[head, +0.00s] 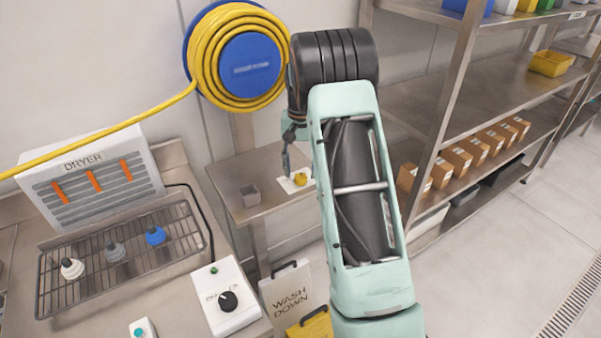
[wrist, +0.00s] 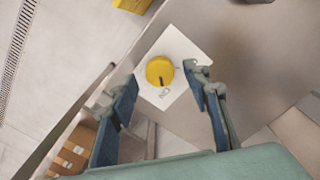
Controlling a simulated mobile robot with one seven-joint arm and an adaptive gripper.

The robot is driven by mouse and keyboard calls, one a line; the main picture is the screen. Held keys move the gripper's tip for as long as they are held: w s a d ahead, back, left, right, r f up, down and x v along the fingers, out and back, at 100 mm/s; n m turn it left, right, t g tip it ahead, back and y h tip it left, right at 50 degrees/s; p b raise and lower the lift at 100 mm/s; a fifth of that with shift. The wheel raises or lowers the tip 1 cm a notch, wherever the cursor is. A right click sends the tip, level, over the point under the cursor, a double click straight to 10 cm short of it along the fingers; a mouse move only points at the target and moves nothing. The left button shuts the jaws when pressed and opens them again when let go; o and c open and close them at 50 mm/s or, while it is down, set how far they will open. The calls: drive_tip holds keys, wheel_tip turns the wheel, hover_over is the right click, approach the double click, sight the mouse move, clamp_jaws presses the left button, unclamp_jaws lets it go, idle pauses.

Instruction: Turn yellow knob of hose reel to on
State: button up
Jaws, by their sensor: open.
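The yellow knob (head: 299,179) sits on a small white plate (head: 287,187) on a metal shelf below the hose reel (head: 253,68), which has a blue hub and a yellow hose. In the wrist view the round knob (wrist: 160,70) shows a dark mark near its lower edge, pointing down the picture toward lettering that seems to read ON. My gripper (wrist: 162,78) is open, with one finger on each side of the knob in that view. I cannot tell whether the fingers touch it. In the head view my gripper (head: 289,158) is just above the knob, partly hidden by my arm.
A rack (head: 468,85) with cardboard boxes stands on the right. The dryer (head: 92,178) and a white box with a black knob (head: 226,298) are on the left counter.

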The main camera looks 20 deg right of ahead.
sight(301, 176)
wheel_tip(301, 176, up, 10)
drive_tip(key=shift+r, duration=0.15)
idle(0.5)
